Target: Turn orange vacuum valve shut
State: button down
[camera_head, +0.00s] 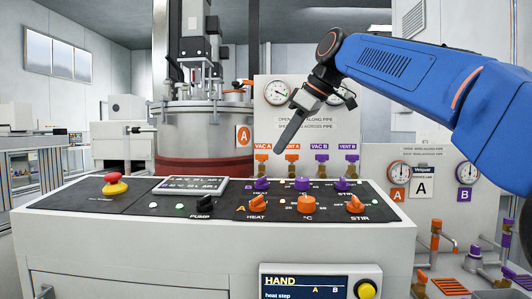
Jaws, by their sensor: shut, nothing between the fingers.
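The orange vacuum valve (262,158) is under the orange VAC A label on the white panel behind the console. Its handle is too small to tell clearly whether it lies along or across the pipe. A similar orange valve (292,159) sits just right of it under the VENT A label. My gripper (283,141) is shut and empty, its fingers pointing down and left. In the picture its tips are above and right of the VAC A valve, near the VENT A label. I see no contact with either valve, and the depth between them is unclear.
Purple valves VAC B (321,159) and VENT B (351,159) stand to the right. The control console (120,235) with orange and purple knobs and a red emergency button (113,178) fills the front. A steel vessel (200,135) stands behind left. A gauge (276,92) is above the valves.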

aim_at(262, 158)
jog(key=s+a+r+t+h, duration=0.3)
jog(key=a+r, duration=0.1)
jog(key=r, duration=0.1)
jog(key=shift+m, duration=0.4)
jog(key=x, duration=0.9)
jog(key=shift+d+f, duration=0.2)
jog(key=w, duration=0.2)
jog(key=w+d, duration=0.1)
jog(key=w, duration=0.1)
jog(key=shift+w+f, duration=0.1)
jog(key=shift+f, duration=0.15)
